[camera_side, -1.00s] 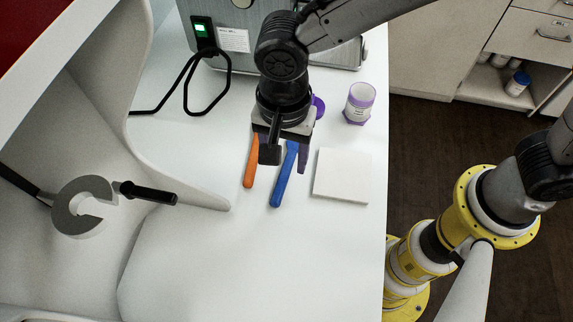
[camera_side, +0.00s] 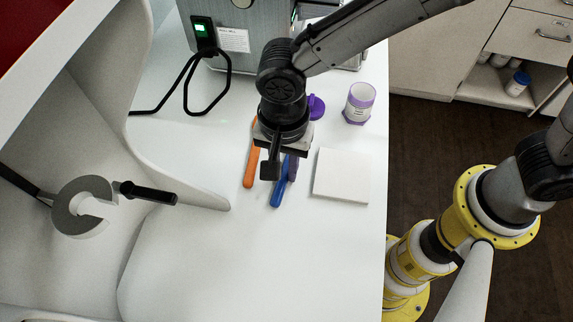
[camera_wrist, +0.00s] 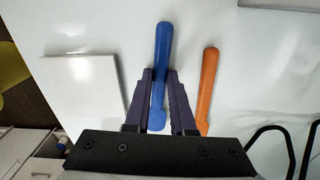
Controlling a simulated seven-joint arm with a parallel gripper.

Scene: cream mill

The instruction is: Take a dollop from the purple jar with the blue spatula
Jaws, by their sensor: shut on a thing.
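The blue spatula (camera_side: 278,196) lies on the white worktop, with its handle end toward the front. My gripper (camera_side: 287,168) is down over its middle, and the wrist and fingers hide the rest of it in the side view. In the wrist view, the purple fingers of my gripper (camera_wrist: 160,76) are shut on the blue spatula (camera_wrist: 162,42), one on each side. The purple jar (camera_side: 359,104), clear with a white label and purple base, stands upright and open behind and right of my gripper.
An orange spatula (camera_side: 250,168) lies just left of the blue one. A purple lid (camera_side: 316,108) lies behind my gripper. A flat white tile (camera_side: 341,176) lies to the right. A grey machine (camera_side: 240,40) with a black cable stands at the back. The front worktop is clear.

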